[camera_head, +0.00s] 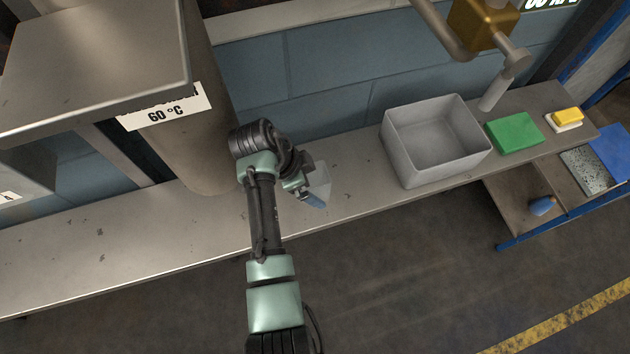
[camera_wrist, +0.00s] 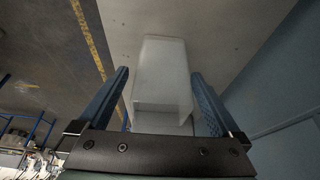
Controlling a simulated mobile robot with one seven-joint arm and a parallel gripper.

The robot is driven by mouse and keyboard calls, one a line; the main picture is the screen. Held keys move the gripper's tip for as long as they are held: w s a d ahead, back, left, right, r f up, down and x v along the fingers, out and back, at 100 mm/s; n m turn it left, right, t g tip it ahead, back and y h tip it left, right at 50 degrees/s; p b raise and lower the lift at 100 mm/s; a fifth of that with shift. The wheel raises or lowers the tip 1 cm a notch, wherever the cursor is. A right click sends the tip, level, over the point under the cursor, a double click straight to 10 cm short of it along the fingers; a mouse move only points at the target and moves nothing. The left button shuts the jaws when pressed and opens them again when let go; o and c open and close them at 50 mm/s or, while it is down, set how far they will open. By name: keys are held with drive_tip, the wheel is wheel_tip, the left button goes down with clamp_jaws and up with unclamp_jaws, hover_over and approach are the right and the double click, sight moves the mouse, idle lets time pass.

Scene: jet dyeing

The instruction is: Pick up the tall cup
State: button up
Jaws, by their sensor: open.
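The tall cup (camera_wrist: 163,75) is pale and translucent in the wrist view. It lies between the two blue fingers of my gripper (camera_wrist: 163,88), with a gap showing on each side. In the head view the cup (camera_head: 319,184) stands on the metal bench (camera_head: 100,258), partly hidden behind my wrist. My gripper (camera_head: 312,198) is open around the cup, and I cannot see either finger touching it.
A grey open bin (camera_head: 425,140) stands on the bench to the right, with a green block (camera_head: 514,132) and a yellow-and-white sponge (camera_head: 566,118) beyond it. A large cylindrical vessel (camera_head: 190,130) stands close on the left. A pipe (camera_head: 495,92) hangs behind the bin.

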sight(315, 185)
drive_tip(key=shift+x, duration=1.25)
drive_tip(key=shift+w, duration=0.1)
drive_tip(key=c, duration=1.4)
drive_tip(key=shift+r, duration=0.1)
